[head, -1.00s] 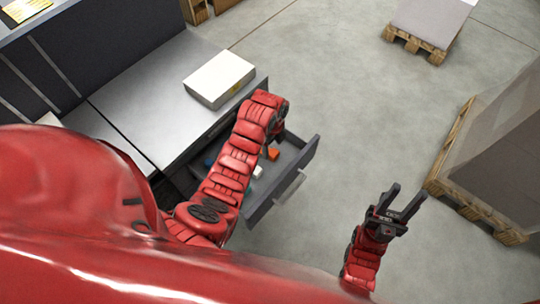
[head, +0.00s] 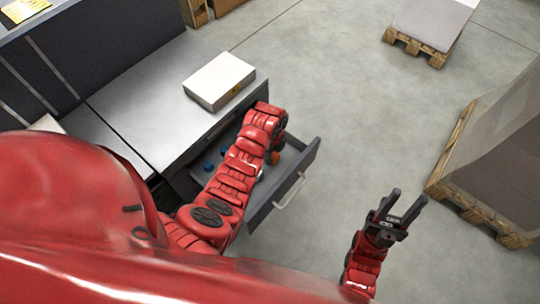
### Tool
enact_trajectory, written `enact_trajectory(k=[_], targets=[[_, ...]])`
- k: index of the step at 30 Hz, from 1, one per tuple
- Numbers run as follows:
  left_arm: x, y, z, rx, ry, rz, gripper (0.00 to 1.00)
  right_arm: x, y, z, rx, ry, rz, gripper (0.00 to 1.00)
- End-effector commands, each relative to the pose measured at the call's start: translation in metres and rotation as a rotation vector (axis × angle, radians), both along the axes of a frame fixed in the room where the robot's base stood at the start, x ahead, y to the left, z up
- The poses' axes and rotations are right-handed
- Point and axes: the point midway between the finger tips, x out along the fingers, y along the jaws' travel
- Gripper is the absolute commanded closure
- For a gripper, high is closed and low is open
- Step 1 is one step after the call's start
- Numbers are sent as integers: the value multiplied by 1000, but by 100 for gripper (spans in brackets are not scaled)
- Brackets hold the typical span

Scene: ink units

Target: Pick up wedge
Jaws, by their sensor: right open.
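An open drawer (head: 305,165) juts from the grey cabinet. Inside it an orange piece (head: 275,157) shows beside my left arm; I cannot tell whether it is the wedge. Small blue pieces (head: 209,165) lie further left in the drawer. My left arm reaches over the drawer, its end pointing down near the orange piece. My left gripper (head: 280,142) is mostly hidden behind the wrist, so its fingers cannot be made out. My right gripper (head: 407,198) is open and empty over the floor, right of the drawer.
A white box (head: 219,82) lies on the cabinet top (head: 150,95). The drawer's front has a pale handle (head: 290,191). A loaded pallet (head: 480,215) stands at the right and another (head: 415,48) at the back. The floor between is clear.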

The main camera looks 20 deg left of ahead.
Motion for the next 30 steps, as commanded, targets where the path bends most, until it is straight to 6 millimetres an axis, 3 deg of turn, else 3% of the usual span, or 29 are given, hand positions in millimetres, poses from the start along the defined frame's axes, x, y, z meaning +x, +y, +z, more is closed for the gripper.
enact_trajectory(k=[1,7,20,23,30], targets=[[0,0,0,0,0,0,63,0,0,0,0,0,0,55],[0,0,0,0,0,0,99,0,0,0,0,0,0,55],[1,0,9,0,-3,0,100,0,0,2,0,0,0,55],[1,0,22,0,-4,1,100,0,0,6,0,0,0,55],[2,0,76,-1,-8,0,100,0,0,17,0,0,0,55]])
